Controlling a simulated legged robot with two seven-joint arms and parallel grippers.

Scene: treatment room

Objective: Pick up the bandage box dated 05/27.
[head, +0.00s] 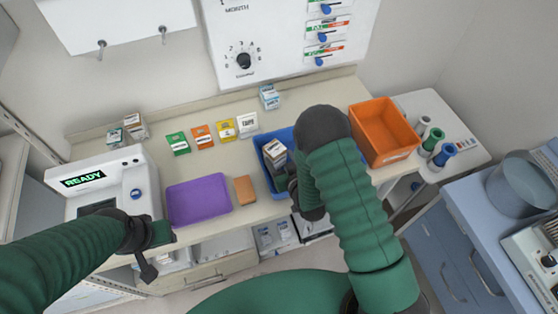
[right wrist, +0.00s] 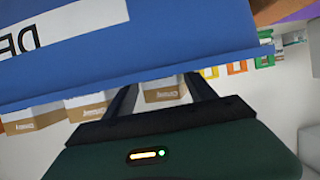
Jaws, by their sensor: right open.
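Small white-and-brown boxes (head: 273,152) stand in the blue bin (head: 262,168) on the counter; no date is readable on any of them. My right gripper (head: 286,186) is at the bin's front right part, largely hidden by my own arm. In the right wrist view my right gripper (right wrist: 160,90) is open, and one box (right wrist: 162,92) shows between its fingers. I cannot tell whether it touches the box. More boxes (right wrist: 90,107) show beside it, under the blue bin wall (right wrist: 190,45) in the picture. My left gripper (head: 150,262) hangs before the counter's front left; its jaws are unclear.
An orange bin (head: 384,132) stands right of the blue bin. A purple tray (head: 198,201) and a tan block (head: 244,190) lie to the left, near the READY machine (head: 100,185). Coloured cards (head: 202,137) and more small boxes (head: 134,126) stand at the back.

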